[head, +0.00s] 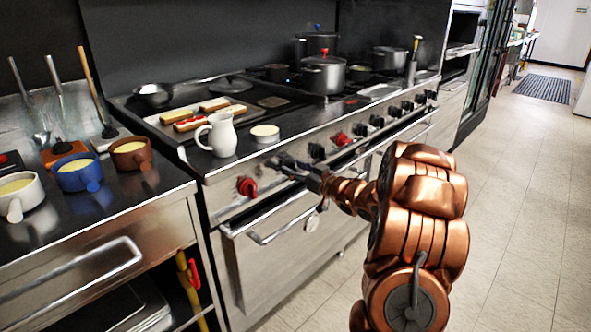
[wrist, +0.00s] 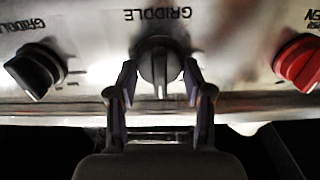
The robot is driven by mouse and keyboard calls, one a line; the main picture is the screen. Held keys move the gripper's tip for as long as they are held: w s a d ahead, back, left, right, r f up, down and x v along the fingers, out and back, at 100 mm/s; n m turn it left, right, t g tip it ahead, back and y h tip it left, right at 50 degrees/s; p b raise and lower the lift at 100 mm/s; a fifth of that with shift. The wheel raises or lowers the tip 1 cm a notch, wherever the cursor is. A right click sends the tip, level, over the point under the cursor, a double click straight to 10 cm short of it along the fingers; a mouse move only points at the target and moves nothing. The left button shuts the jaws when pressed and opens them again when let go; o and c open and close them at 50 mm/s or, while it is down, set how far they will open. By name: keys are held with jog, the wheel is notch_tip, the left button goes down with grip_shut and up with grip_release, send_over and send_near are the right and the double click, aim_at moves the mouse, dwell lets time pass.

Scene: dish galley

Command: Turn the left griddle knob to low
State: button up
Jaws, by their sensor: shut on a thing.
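The left griddle knob (wrist: 158,60) is the black knob in the middle of the wrist view, where the panel appears upside down. A pale line on it points down in that picture. My gripper (wrist: 160,78) is shut on this knob, one finger on each side. In the head view my gripper (head: 286,164) reaches the range's front panel, mostly hiding the knob. The other black griddle knob (wrist: 36,70) is at left in the wrist view and right of my gripper in the head view (head: 317,152). I cannot read a low mark.
A red oven knob (wrist: 300,62) sits beside the held knob; the head view also shows it (head: 247,187). An oven door handle (head: 285,224) runs below my gripper. A white pitcher (head: 222,136) stands near the range's front edge. The floor at right is clear.

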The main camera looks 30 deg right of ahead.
jog(key=n+b, duration=0.4)
jog(key=shift+a+f+n, duration=0.1)
jog(key=shift+f+n, duration=0.05)
jog(key=shift+n, duration=0.25)
jog(key=shift+n+b, duration=0.7)
jog(key=shift+n, duration=0.3)
jog(key=shift+a+r, duration=0.1)
jog(key=shift+r, duration=0.1)
jog(key=o, duration=1.2)
jog(key=shift+s, duration=0.1)
